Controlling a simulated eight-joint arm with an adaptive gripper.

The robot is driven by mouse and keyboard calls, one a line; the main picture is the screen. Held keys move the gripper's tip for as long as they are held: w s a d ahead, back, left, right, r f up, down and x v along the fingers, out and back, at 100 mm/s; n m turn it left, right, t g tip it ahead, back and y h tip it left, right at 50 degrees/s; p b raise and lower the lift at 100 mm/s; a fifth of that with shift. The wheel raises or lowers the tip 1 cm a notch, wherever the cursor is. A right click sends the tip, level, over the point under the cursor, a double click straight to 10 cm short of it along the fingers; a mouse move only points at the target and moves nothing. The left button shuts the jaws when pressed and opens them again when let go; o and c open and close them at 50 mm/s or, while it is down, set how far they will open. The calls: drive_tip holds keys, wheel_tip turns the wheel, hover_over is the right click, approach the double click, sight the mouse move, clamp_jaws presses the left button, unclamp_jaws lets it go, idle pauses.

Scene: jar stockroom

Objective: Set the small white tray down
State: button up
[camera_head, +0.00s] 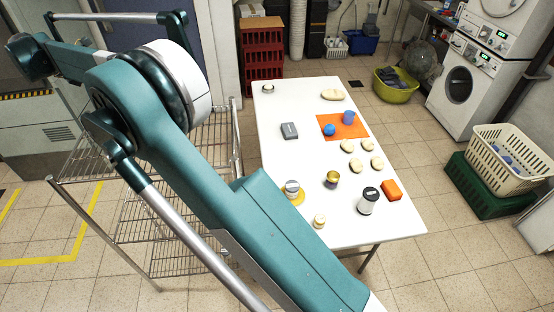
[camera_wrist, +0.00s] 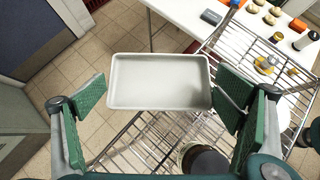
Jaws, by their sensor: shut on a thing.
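The small white tray (camera_wrist: 160,82) is a shallow rectangle with a raised rim. It is empty and looks about level in the wrist view. My gripper (camera_wrist: 161,93) has its green pads at the tray's left and right ends and is shut on it. The tray is held up over the floor and the wire rack (camera_wrist: 140,150), with the white table (camera_wrist: 172,22) beyond. In the head view I cannot make out the tray or the gripper's fingers; my arm covers much of the left side.
The white table (camera_head: 285,98) carries an orange mat (camera_head: 355,131), a grey box (camera_head: 289,130), a black-lidded jar (camera_head: 368,201), an orange block (camera_head: 391,190) and several pale oval things.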

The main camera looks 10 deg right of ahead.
drive_tip(key=w+d+f+b, duration=0.1)
drive_tip(key=w+d, duration=0.3)
drive_tip(key=d, duration=0.6)
drive_tip(key=w+d+f, duration=0.1)
drive_tip(key=w+d, duration=0.3)
drive_tip(key=d, duration=0.6)
drive_tip(key=w+d+f+b, duration=0.15)
drive_tip(key=w+d, duration=0.25)
drive_tip(key=d, duration=0.6)
drive_tip(key=s+d+f, duration=0.2)
drive_tip(key=d+f, duration=0.5)
drive_tip(key=d, duration=0.3)
drive_tip(key=s+d+f, duration=0.2)
drive_tip(key=d+f, duration=0.4)
drive_tip(key=d, duration=0.5)
drive_tip(key=s+d+f+m+g+h, duration=0.1)
drive_tip(key=s+d+f+m+g, duration=0.1)
drive_tip(key=s+d+f, duration=1.1)
drive_tip(key=shift+s+d+f+m+g+h, duration=0.4)
drive_tip(key=shift+d+m, duration=0.5)
drive_tip(key=shift+d, duration=1.05)
drive_tip(key=shift+f+b, duration=0.6)
drive_tip(key=shift+f, duration=2.5)
